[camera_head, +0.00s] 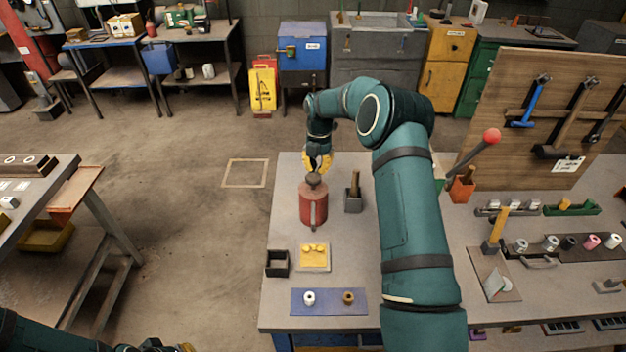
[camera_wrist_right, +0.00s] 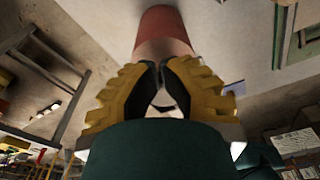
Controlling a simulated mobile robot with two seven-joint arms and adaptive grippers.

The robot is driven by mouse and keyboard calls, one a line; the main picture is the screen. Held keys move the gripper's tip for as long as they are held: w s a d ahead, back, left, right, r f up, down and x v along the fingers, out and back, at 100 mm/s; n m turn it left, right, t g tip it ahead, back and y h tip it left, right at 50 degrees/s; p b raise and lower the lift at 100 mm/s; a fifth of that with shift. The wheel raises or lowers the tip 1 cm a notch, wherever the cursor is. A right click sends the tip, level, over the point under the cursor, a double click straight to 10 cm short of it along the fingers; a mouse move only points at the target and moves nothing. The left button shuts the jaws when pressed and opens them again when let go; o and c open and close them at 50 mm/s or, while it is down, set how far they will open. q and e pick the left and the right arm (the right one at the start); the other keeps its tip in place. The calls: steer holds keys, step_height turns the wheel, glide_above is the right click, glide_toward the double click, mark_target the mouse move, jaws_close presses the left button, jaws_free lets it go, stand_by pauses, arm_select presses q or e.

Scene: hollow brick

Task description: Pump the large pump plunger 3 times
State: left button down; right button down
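The red pump (camera_head: 313,208) stands upright on the grey table, with a dark round plunger knob (camera_head: 314,181) on top. My right gripper (camera_head: 316,170) is at the knob's upper far side, pointing down, with yellow fingers. In the right wrist view, the dark fingertips (camera_wrist_right: 160,70) meet and I see no object clearly held between them. The red pump body (camera_wrist_right: 164,25) lies just beyond the tips there. Whether the fingers touch the knob is unclear. Part of my left gripper (camera_head: 165,346) shows at the bottom edge, mostly cut off.
A grey box with a wooden handle (camera_head: 353,193) stands right of the pump. A red-knobbed lever (camera_head: 490,136) rises at right.

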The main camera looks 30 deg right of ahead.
steer(key=shift+w+d, duration=0.1)
steer(key=shift+d, duration=0.2)
step_height(320, 180, up, 12)
steer(key=shift+w+d, duration=0.4)
steer(key=shift+d, duration=0.05)
steer(key=shift+f, duration=0.1)
stand_by(0.8)
